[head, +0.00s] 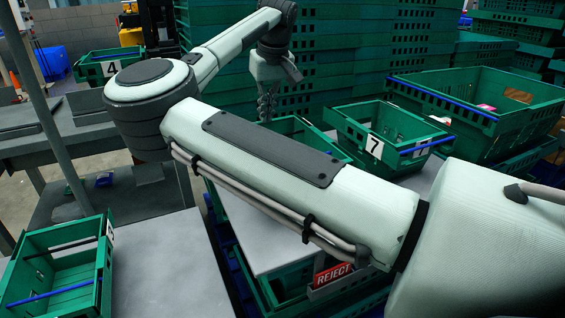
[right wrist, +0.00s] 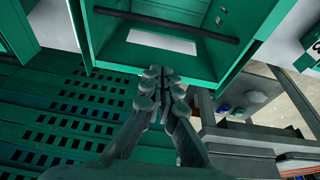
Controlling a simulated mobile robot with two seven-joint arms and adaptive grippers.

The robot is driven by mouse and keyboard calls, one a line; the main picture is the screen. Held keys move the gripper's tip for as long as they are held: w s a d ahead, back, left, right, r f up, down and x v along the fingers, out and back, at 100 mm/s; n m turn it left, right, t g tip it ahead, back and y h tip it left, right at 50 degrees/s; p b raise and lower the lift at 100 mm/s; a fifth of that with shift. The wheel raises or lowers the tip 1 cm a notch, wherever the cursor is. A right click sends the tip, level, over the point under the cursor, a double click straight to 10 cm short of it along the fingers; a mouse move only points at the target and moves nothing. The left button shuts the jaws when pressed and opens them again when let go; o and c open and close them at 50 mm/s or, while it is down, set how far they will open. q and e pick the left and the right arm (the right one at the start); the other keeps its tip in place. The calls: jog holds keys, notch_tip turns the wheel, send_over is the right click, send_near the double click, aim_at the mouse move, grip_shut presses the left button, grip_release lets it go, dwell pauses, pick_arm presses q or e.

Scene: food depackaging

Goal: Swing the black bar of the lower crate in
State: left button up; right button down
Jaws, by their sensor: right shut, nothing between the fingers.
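In the right wrist view a green crate (right wrist: 112,45) with a black bar (right wrist: 165,24) lies just beyond my fingertips. The bar spans the crate from side wall to side wall. My right gripper (right wrist: 165,76) is shut and empty, its tips at the crate's near edge; I cannot tell if they touch it. In the head view the right gripper (head: 267,108) points down beside a green crate (head: 297,128) that my arm partly hides. The bar of that crate is hidden there. My left gripper is not in view.
Tall stacks of green crates (head: 335,60) stand behind. A crate numbered 7 (head: 345,125) and a large crate (head: 480,108) have blue bars. Another crate (head: 98,262) stands at lower left on a grey table (head: 165,265). A red REJECT sign (head: 333,274) shows below my arm.

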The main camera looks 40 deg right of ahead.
notch_tip(320, 180, up, 8)
jog(key=w+p, duration=0.1)
jog(key=p, duration=0.4)
jog(key=shift+p, duration=0.4)
jog(key=shift+d, duration=0.1)
